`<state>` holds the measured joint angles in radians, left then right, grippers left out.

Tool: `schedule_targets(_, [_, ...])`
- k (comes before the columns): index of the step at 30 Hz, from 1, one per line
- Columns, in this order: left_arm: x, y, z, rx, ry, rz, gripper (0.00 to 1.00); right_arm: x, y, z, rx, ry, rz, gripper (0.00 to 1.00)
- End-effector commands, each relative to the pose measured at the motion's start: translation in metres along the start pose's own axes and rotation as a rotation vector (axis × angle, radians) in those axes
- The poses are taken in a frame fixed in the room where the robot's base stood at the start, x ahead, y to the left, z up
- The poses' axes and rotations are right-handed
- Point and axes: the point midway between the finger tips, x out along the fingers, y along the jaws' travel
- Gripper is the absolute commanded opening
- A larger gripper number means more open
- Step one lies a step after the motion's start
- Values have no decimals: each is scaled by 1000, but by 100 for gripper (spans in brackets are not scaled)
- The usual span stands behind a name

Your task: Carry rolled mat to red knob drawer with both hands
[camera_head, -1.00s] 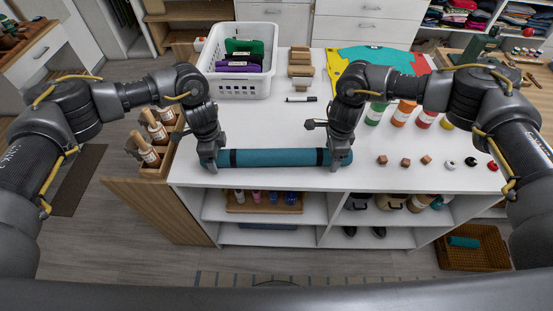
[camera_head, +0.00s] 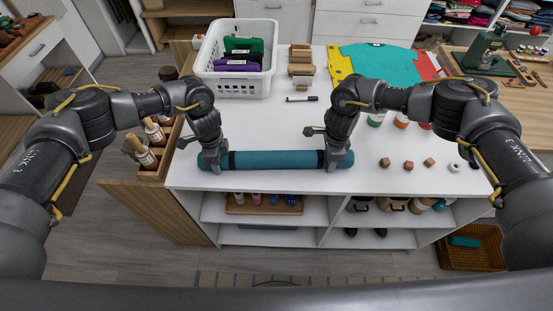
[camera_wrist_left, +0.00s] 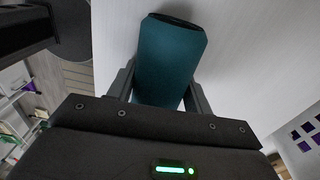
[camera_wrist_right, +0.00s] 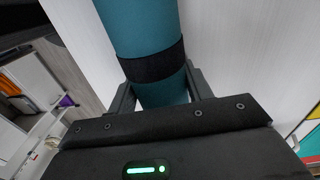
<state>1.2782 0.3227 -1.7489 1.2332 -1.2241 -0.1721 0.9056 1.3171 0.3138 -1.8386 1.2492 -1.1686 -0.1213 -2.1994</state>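The rolled mat (camera_head: 275,159) is a teal roll with black bands, lying along the front of the white tabletop. My left gripper (camera_head: 213,162) straddles its left end; the fingers sit close against both sides in the left wrist view, where the mat's end (camera_wrist_left: 170,55) shows. My right gripper (camera_head: 338,160) holds the right end the same way; in the right wrist view the mat (camera_wrist_right: 140,25) passes between the fingers beside a black band. Both grippers look shut on it. I cannot make out a drawer with a red knob; a small red round spot (camera_head: 536,31) shows at the far right.
A white basket (camera_head: 238,83) with folded cloths stands at the table's back left. A marker (camera_head: 301,99), wooden blocks (camera_head: 301,68) and small cubes (camera_head: 408,165) lie on the top. Open shelves sit below the front edge. White drawers (camera_head: 368,22) stand behind. Grey floor is clear in front.

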Motion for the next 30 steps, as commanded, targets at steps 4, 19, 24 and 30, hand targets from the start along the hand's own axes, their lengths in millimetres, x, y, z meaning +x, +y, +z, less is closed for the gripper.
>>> schedule_targets(4, [-1,0,0,0,1,0,20,-1,-1,0,2,0,-2,20])
schedule_targets(19, [-8,0,0,1,2,-1,7,-8,-1,0,3,0,-3,7])
schedule_targets(24, [-23,0,0,1,2,0,7,-23,-1,0,4,0,-3,7])
schedule_targets(30, [-44,0,0,1,2,0,7,-44,-1,0,4,0,-3,7])
